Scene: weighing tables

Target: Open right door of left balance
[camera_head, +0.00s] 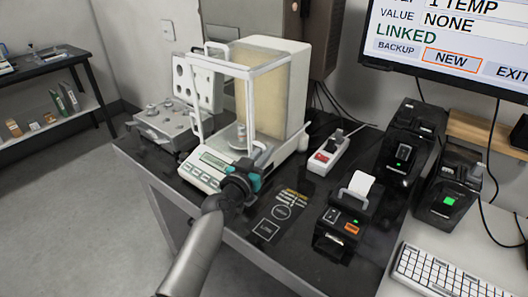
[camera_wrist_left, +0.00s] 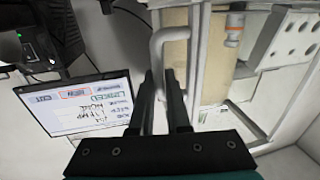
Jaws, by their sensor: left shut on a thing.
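The left balance (camera_head: 207,167) is a white instrument with a clear draft shield at the back left of the black table. A metal weight (camera_head: 241,138) stands in its chamber; a metal weight (camera_wrist_left: 234,30) also shows in the left wrist view. My left gripper (camera_head: 243,176) is low at the balance's front right corner, its fingertips hard to make out there. In the left wrist view, my left gripper (camera_wrist_left: 163,92) is shut on a white U-shaped door handle (camera_wrist_left: 157,48), beside the pale frame (camera_wrist_left: 199,52). I cannot tell how far the right door is open. My right gripper is out of view.
A perforated white block (camera_head: 190,82) and a weight box (camera_head: 160,128) stand left of the balance. A power strip (camera_head: 326,152), a small printer (camera_head: 347,222) and black devices (camera_head: 408,142) stand to the right. A monitor (camera_head: 455,42) hangs behind.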

